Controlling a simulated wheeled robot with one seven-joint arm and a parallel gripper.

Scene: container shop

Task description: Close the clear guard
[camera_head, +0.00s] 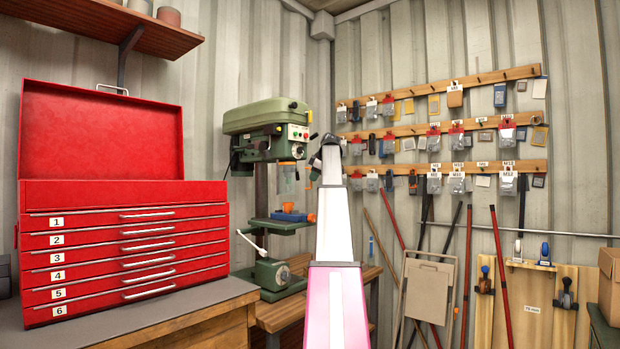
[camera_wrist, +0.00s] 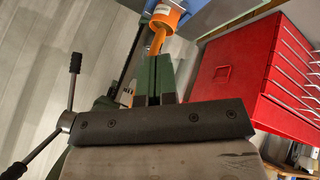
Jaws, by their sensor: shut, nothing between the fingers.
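The clear guard (camera_head: 287,178) hangs under the head of the green drill press (camera_head: 262,118) in the head view, left of my arm's end. It is see-through, with an orange part above it. An orange ring-shaped part (camera_wrist: 166,14) shows at the top of the wrist view, with an orange strip below it. The guard's exact angle is hard to tell. My gripper (camera_head: 315,166) is small and partly hidden by my arm, just right of the guard. In the wrist view my gripper (camera_wrist: 159,62) is shut and empty, pointing toward the orange part. Contact with the guard cannot be confirmed.
A red tool chest (camera_head: 100,200) stands on the bench at left. The press's spoked handle (camera_wrist: 66,122) is at left in the wrist view. A blue and orange item (camera_head: 288,213) sits on the press table. Tools hang on the right wall.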

